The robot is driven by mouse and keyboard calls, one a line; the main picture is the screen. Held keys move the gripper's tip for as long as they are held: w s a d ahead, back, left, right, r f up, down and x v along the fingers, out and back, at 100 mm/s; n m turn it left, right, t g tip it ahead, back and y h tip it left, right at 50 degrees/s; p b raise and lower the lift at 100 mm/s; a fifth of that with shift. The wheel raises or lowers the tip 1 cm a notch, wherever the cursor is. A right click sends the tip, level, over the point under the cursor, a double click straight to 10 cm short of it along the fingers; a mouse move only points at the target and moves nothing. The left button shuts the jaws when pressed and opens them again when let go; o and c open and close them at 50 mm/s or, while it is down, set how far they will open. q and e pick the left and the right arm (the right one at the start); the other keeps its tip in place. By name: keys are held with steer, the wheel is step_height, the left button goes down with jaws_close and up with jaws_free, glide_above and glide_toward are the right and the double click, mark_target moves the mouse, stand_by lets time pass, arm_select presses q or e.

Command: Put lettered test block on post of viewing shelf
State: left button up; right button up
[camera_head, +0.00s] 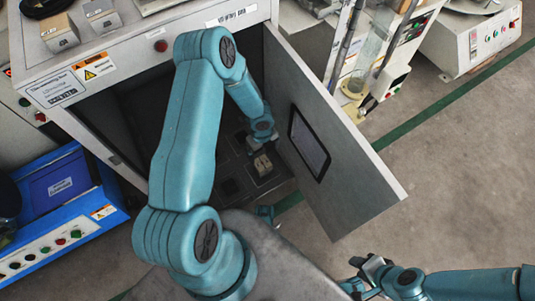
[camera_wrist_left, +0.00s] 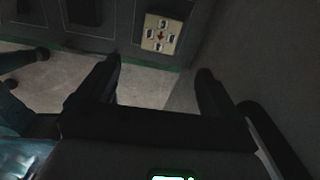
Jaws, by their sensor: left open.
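A small pale block (camera_head: 263,166) with dark marks sits on a dark square pad inside the open cabinet; I cannot read a letter on it. It also shows in the left wrist view as a cream block (camera_wrist_left: 160,33) with several dark marks and a red mark. My left gripper (camera_head: 258,149) is inside the cabinet just behind the block. In the left wrist view its fingers (camera_wrist_left: 158,66) are apart and empty, with the block beyond them. My right gripper (camera_head: 368,274) is low at the right, outside the cabinet; its jaw gap is unclear. I cannot make out a post under the block.
The cabinet door (camera_head: 345,190) stands open close to the right of my left arm. More dark square pads (camera_wrist_left: 85,12) lie beside the block. A blue machine (camera_head: 65,215) stands at the left.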

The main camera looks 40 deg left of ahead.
arm_select(q)
steer(key=s+d+r+n+h, duration=0.2)
steer(key=s+d+n, duration=0.3)
steer(key=d+n, duration=0.5)
steer(key=s+d+r+n+h, duration=0.1)
steer(key=s+d+r+n, duration=0.3)
steer(key=d+n, duration=0.6)
steer(key=shift+s+d+n+t+h, duration=0.4)
steer(key=shift+s+n, duration=0.45)
steer(key=shift+n, duration=0.75)
